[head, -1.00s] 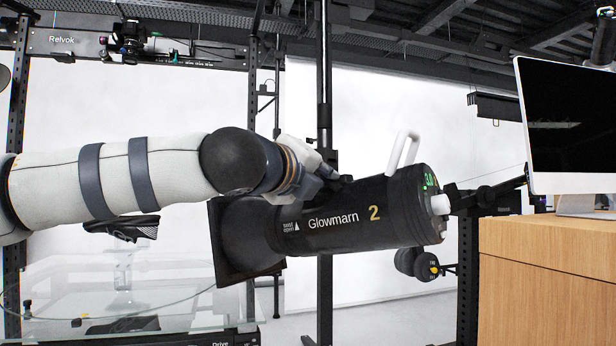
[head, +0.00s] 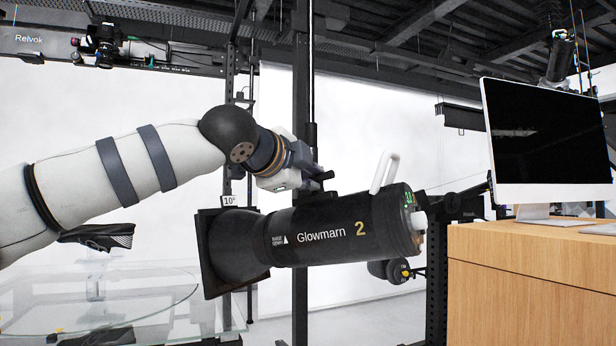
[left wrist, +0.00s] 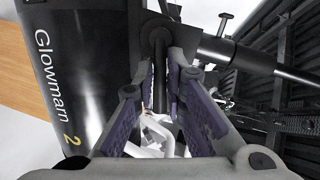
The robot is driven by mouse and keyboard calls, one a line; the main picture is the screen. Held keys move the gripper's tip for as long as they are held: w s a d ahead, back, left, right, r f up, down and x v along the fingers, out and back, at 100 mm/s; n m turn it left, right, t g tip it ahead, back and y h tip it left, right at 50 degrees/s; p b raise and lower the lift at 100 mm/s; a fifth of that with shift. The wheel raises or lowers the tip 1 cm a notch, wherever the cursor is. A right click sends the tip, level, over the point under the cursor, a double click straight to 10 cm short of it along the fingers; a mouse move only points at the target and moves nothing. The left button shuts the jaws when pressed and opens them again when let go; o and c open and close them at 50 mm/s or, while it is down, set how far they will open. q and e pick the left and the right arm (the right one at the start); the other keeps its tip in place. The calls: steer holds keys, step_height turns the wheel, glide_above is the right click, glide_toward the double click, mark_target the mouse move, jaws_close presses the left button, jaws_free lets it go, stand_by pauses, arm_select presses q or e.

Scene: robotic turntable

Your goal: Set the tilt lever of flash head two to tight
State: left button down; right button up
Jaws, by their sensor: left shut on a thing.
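Flash head two (head: 320,236) is a black cylinder marked "Glowmarn 2", lying nearly level on a stand, with a square dark front at its left end. It also shows in the left wrist view (left wrist: 70,85). My left gripper (head: 318,176) is at the mount on top of the flash head, behind its label. In the left wrist view the fingers (left wrist: 161,85) close around a dark lever-like part (left wrist: 160,45), which I take as the tilt lever. The fingers hide most of it, so I cannot read its setting. My right gripper is not in view.
A white handle (head: 384,172) stands up from the flash head's rear. A small "10°" tag (head: 230,200) shows by its front. A wooden cabinet (head: 530,285) with a monitor (head: 550,145) is at right. A glass table (head: 120,300) is at lower left.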

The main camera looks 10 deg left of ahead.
arm_select(q)
steer(key=shift+a+r+n, duration=0.1)
steer(key=shift+r+n, duration=0.25)
steer(key=shift+n, duration=0.25)
steer(key=shift+p, duration=0.3)
steer(key=c, duration=1.9)
jaws_free()
steer(key=v, duration=1.2)
steer(key=shift+w+a+r, duration=0.1)
steer(key=shift+a, duration=0.1)
